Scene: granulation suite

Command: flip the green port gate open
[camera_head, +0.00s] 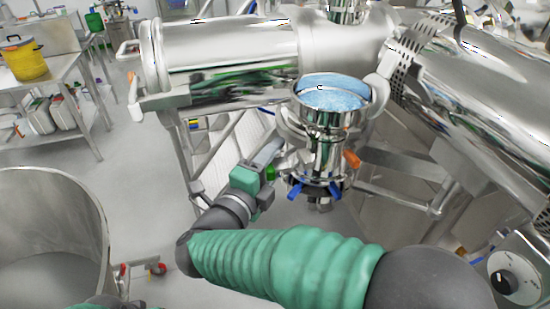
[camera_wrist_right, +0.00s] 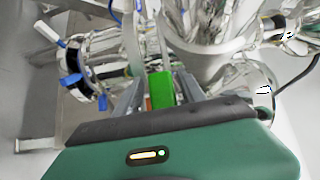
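The green port gate (camera_wrist_right: 160,88) shows in the right wrist view as a small bright green block below the steel vessel. In the head view it is a small green patch (camera_head: 270,172) beside the lower part of the steel port (camera_head: 322,150). My right gripper (camera_head: 267,170) reaches it from the left. In the right wrist view, the fingers of this gripper (camera_wrist_right: 160,92) stand apart on either side of the green gate, with visible gaps, so the gripper looks open around it. Exact contact is hard to tell.
The port's bowl holds blue material (camera_head: 335,93). Blue clamp levers (camera_head: 315,190) and an orange handle (camera_head: 352,159) stick out close to my right gripper. Large steel cylinders (camera_head: 225,50) flank it. A steel drum (camera_head: 50,230) stands at lower left; open floor lies beyond.

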